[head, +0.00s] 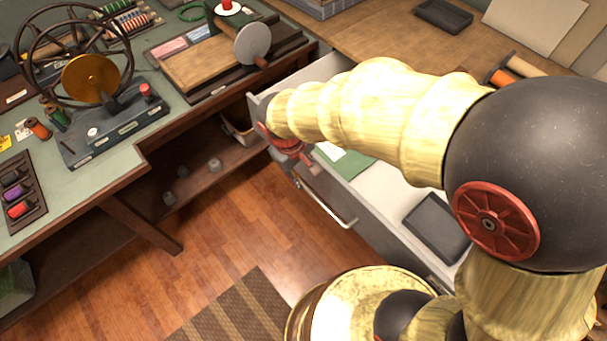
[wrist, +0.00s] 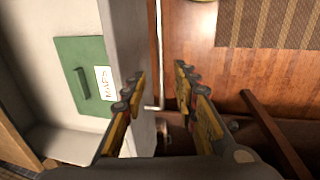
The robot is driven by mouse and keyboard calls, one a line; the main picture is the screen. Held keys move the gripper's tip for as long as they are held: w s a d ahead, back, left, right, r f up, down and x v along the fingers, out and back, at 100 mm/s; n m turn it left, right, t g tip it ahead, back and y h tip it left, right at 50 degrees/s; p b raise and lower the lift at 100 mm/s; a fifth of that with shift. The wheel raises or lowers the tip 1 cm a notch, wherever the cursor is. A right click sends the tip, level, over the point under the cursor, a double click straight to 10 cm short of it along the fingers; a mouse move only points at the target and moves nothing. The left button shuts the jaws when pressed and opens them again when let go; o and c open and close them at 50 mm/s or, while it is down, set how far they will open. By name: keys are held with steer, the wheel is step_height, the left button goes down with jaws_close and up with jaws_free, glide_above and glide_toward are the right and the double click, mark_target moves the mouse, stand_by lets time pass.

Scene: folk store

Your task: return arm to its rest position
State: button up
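My gripper (wrist: 159,72) is open, its two fingers apart with nothing held between them in the wrist view. It points down over the front of an open drawer (wrist: 125,40), and the drawer's metal handle (wrist: 161,45) shows between the fingertips. I cannot tell whether a finger touches the drawer. In the head view my arm reaches leftward over the drawer, and its wrist hides most of the gripper. The handle also shows in the head view (head: 330,207), below and right of the wrist.
The open drawer holds a green folder (wrist: 82,72) labelled maps and a dark tray (head: 436,227). A workbench (head: 135,180) with a wheeled machine (head: 95,80) and spools stands left. A wooden counter (head: 375,40) is behind. The wooden floor (head: 235,225) and striped rug (head: 233,310) are clear.

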stand_by(0.5)
steer(key=s+d+r+m+t+y, duration=0.1)
steer(key=s+d+r+m+t, duration=0.1)
steer(key=s+d+r, duration=0.4)
steer(key=s+d+r+m+t, duration=0.2)
steer(key=s+d+r+m, duration=0.3)
steer(key=d+r, duration=0.4)
step_height(320, 180, up, 4)
steer(key=shift+s+d+r+y, duration=0.25)
steer(key=shift+s+y, duration=0.15)
steer(key=shift+s, duration=0.15)
